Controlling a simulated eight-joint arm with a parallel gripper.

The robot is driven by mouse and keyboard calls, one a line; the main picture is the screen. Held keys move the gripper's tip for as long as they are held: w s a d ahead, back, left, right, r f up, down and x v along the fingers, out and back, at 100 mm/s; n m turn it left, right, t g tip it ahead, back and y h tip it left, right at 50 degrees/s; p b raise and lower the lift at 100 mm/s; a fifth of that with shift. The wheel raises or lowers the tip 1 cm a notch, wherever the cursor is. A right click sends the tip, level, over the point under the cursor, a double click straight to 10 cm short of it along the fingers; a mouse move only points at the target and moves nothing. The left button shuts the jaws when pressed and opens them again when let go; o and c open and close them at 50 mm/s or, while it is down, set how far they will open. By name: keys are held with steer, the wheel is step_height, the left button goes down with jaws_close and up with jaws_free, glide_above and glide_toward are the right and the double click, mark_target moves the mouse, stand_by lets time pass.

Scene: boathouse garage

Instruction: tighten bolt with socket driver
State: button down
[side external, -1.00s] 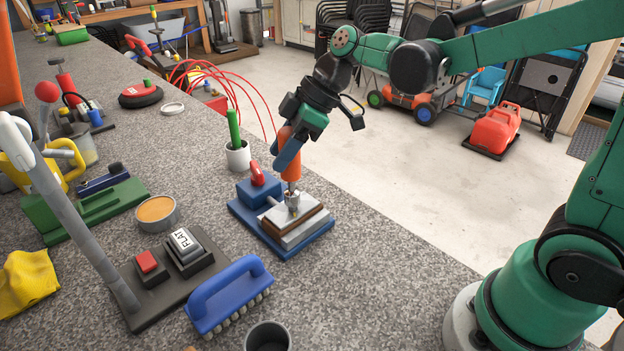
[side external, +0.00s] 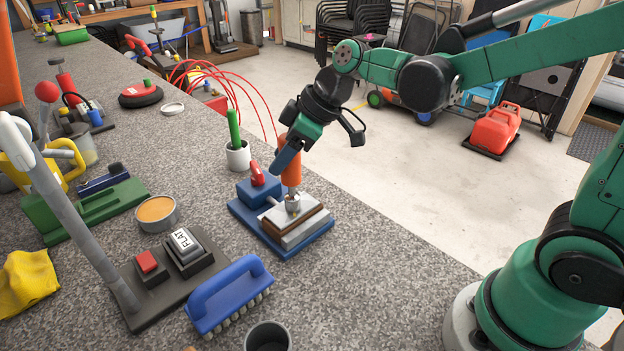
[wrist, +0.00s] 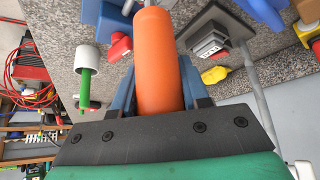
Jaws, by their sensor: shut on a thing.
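The socket driver (side external: 292,172) has an orange handle and a metal socket at its lower end. My gripper (side external: 287,158) is shut on the orange handle, which stands about upright. In the wrist view the handle (wrist: 158,60) fills the space between the blue fingers. The socket (side external: 292,202) rests at the top of a clamped block (side external: 300,228) of metal and brown layers. A blue vise (side external: 254,193) with a red lever holds this block on a blue base. The bolt is hidden under the socket, so I cannot tell how far it is seated.
A white cup (side external: 238,157) with a green-handled tool stands just behind the vise. A blue brush (side external: 229,295), a dark cup (side external: 268,338) and a black base with a block marked FLAT (side external: 186,243) lie in front and left. The counter's right edge runs close beside the vise.

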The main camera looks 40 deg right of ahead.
mark_target(284, 134)
stand_by(0.3)
steer(key=m+t+h, duration=0.1)
steer(key=m+h, duration=0.1)
steer(key=m, duration=0.2)
steer(key=shift+d, duration=0.15)
steer(key=shift+w+d+m+t+h, duration=0.1)
steer(key=shift+m+t+h, duration=0.35)
steer(key=shift+m, duration=0.75)
steer(key=shift+n+g+y, duration=0.25)
steer(key=shift+n, duration=0.45)
steer(key=shift+r, duration=2)
